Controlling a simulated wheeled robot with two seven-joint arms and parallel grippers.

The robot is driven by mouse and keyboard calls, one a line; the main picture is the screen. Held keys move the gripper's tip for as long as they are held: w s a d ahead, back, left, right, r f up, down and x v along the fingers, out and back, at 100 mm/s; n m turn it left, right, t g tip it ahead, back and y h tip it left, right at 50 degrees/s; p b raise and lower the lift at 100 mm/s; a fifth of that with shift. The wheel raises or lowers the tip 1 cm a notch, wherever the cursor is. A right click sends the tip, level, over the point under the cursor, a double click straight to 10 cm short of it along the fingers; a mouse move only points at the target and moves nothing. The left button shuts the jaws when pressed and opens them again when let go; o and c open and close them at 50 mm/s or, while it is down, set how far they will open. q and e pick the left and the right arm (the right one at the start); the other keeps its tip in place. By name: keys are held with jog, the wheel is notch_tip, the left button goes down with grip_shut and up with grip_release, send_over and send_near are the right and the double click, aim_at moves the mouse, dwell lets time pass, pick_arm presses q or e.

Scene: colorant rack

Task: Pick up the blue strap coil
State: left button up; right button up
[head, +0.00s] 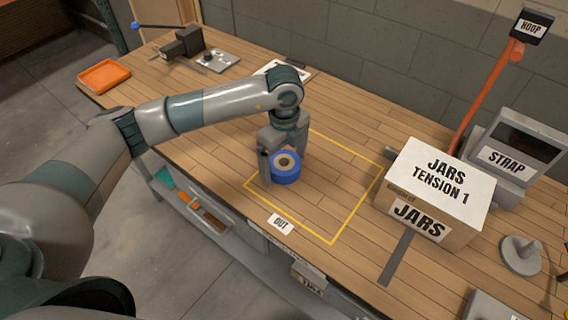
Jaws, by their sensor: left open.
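The blue strap coil (286,176) lies on the wooden bench, near the left corner of a yellow outlined area. It is a round blue ring with a tan and dark centre. My left gripper (281,160) points down over the coil and is open. One finger shows at the coil's left side; the other is partly hidden behind the coil and the wrist. I cannot tell whether the fingers touch the coil. My right gripper is not in view.
A cardboard box marked JARS (420,215) stands to the right. A grey spindle stand (520,255) sits at far right. An orange tray (104,76) lies at far left. The outlined area right of the coil is clear.

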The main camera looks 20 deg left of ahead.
aim_at(284, 152)
pick_arm(q)
jog(key=shift+c, duration=0.7)
jog(key=c, duration=1.1)
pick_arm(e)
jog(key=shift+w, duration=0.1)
pick_arm(q)
jog(key=shift+r, duration=0.1)
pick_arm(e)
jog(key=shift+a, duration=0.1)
